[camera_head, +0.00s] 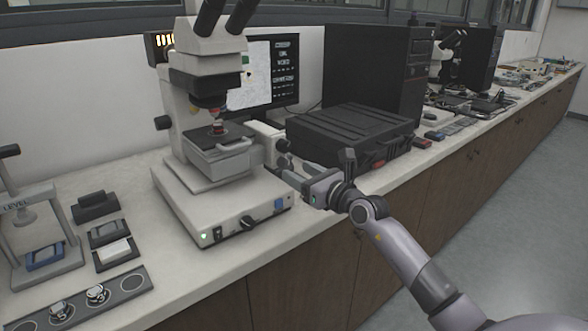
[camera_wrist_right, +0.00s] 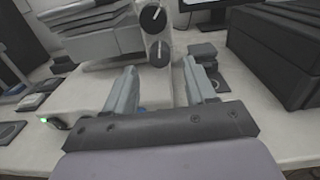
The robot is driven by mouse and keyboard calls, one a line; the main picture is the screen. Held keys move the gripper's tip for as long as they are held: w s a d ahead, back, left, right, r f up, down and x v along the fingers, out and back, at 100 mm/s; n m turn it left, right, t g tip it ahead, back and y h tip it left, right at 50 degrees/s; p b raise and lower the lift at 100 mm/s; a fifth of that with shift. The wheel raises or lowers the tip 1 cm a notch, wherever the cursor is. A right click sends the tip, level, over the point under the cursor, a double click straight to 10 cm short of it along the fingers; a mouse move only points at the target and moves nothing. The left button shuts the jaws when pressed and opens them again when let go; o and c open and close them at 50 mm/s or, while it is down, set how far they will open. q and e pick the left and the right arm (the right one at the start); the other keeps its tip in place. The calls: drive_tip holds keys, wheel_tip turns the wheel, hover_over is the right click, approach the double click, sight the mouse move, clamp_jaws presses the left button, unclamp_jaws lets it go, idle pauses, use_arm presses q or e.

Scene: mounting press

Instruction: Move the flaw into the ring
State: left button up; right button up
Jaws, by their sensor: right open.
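The microscope (camera_head: 196,80) stands on the bench with a small dark and red sample (camera_head: 218,129) on its stage (camera_head: 222,146). The monitor (camera_head: 285,68) behind it shows a pale picture beside lines of text. The microscope partly hides this screen; the flaw and the ring are too small to make out surely. My right gripper (camera_head: 283,166) is at the right side of the microscope, open and empty. In the right wrist view, an upper knob (camera_wrist_right: 153,18) and a lower knob (camera_wrist_right: 159,53), black with white lines, lie beyond the open fingers (camera_wrist_right: 160,90), apart from them.
At left are a small press (camera_head: 40,225), dark blocks (camera_head: 95,205) and a grey strip with round dials (camera_head: 80,300). Bare bench lies in front of the microscope.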

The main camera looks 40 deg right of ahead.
drive_tip(key=shift+s+d, duration=0.15)
drive_tip(key=shift+s, duration=1.6)
idle(0.4)
drive_tip(key=s+a+f+m+g+p, duration=0.1)
drive_tip(key=s+a+f+m+g, duration=0.1)
drive_tip(key=s+a+f+m, duration=0.4)
drive_tip(key=s+a+f+m+g+p, duration=0.2)
drive_tip(key=s+a+f+m, duration=0.5)
drive_tip(key=s+f+m, duration=0.4)
drive_tip(key=s+a+f+m+g+p, duration=0.1)
drive_tip(key=s+a+f+m+g, duration=0.2)
drive_tip(key=m, duration=1.5)
drive_tip(key=s+a+f, duration=0.4)
drive_tip(key=s+f, duration=0.2)
drive_tip(key=shift+s+g, duration=0.25)
drive_tip(key=shift+g, duration=0.05)
drive_tip(key=shift+d, duration=0.15)
